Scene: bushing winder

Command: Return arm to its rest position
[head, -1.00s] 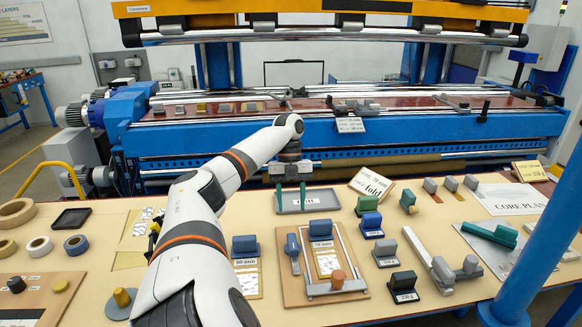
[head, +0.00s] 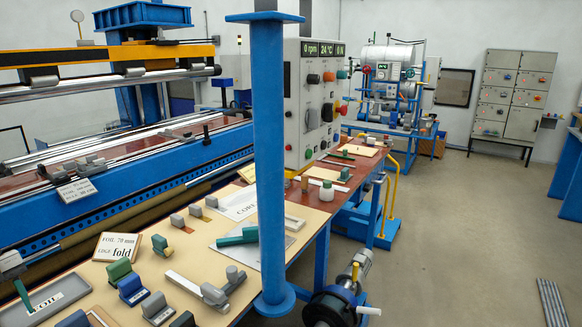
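My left gripper (head: 12,285) is at the far left edge of the head view, partly cut off by the frame. Its grey body (head: 9,262) and one green finger (head: 22,293) show, over the grey tray marked FOIL (head: 72,289). The finger stands at the outer end of the body, as when the fingers are apart, and I see nothing held. The other finger and most of my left arm are out of the frame. My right arm and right gripper are not in view.
A blue post (head: 268,160) rises at the table's (head: 205,262) right edge, beside a control box (head: 312,100). A motor (head: 340,295) stands on the floor; open floor lies right.

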